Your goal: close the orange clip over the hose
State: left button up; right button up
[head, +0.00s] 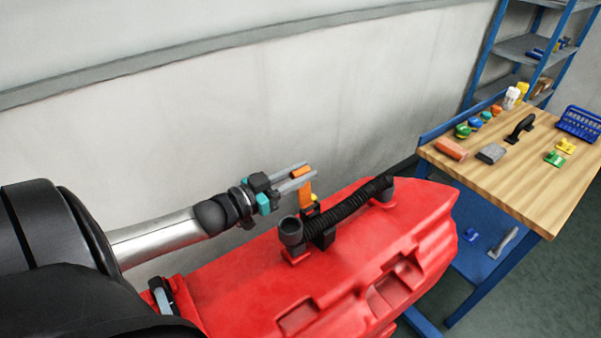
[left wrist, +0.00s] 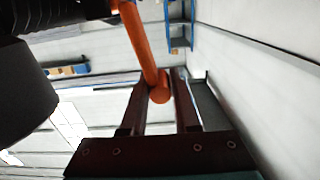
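The orange clip (head: 306,194) stands upright, raised off the black ribbed hose (head: 350,206) at a dark bracket on the red tank. My left gripper (head: 299,174) is at the clip's top end, with one finger on each side of it. In the left wrist view, the clip (left wrist: 143,48) comes down from the top and its rounded end lies between the two fingertips (left wrist: 162,84). The fingers are apart, and a small gap shows on the right side of the clip end. The hose runs between a dark upright fitting (head: 290,231) and the tank's far end. My right gripper is not in view.
The red tank (head: 250,285) has recesses in its top. A pale wall (head: 200,120) runs close behind it. A wooden workbench (head: 520,180) with several small items stands at the right, with a blue shelf rack (head: 483,70) behind it.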

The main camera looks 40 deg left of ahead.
pick_arm(q)
grip_shut()
dwell(0.9)
